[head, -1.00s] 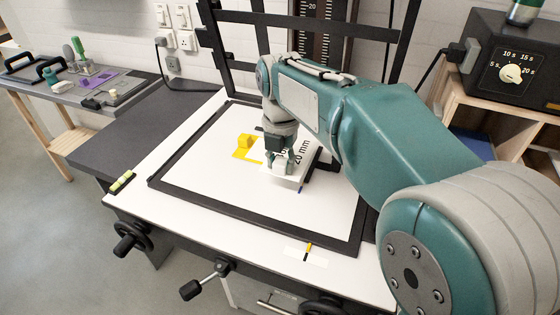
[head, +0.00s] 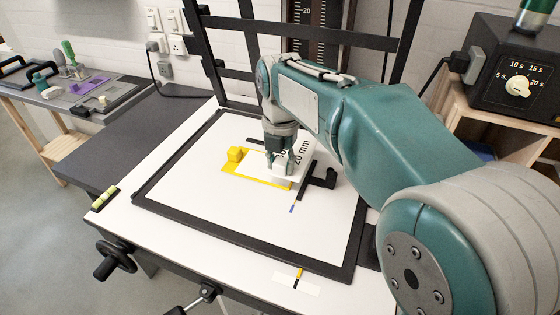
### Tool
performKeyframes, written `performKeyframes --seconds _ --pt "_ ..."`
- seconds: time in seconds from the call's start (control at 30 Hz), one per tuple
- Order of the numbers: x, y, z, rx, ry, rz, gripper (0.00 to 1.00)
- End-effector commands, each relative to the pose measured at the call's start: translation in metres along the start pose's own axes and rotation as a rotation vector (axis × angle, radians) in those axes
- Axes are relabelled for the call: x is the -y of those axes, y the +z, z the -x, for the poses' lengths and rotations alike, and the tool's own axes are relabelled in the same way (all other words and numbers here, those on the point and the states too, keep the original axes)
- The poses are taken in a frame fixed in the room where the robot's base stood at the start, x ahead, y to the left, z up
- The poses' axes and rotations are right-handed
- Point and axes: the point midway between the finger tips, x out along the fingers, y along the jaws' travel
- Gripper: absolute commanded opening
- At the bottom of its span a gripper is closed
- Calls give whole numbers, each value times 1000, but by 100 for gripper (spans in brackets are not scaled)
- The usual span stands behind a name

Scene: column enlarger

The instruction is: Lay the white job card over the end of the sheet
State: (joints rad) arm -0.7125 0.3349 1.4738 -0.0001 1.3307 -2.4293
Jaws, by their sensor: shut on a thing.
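My gripper (head: 279,168) points down over the middle of the framed board and is shut on the white job card (head: 297,166). The card carries black print, including "20 mm", and its far part is partly hidden by my arm. A yellow-edged rectangle (head: 262,181) with a white middle lies to the left of and under the card's left side in this view. The sheet's own edges are hard to make out on the white surface.
A black bar with a knob (head: 325,178) lies right of the card. The black frame (head: 240,236) borders the board, with a small blue mark (head: 291,209) inside. A timer box (head: 520,75) stands at the right. The board's front left is clear.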

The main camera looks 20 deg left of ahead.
Motion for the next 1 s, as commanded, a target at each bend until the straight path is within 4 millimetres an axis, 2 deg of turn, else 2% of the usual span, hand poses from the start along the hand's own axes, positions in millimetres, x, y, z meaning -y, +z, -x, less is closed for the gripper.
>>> performKeyframes --seconds 0.5,1.0 --pt "0 0 -39 -2 -1 0 0" --pt "0 0 -45 0 0 0 0"
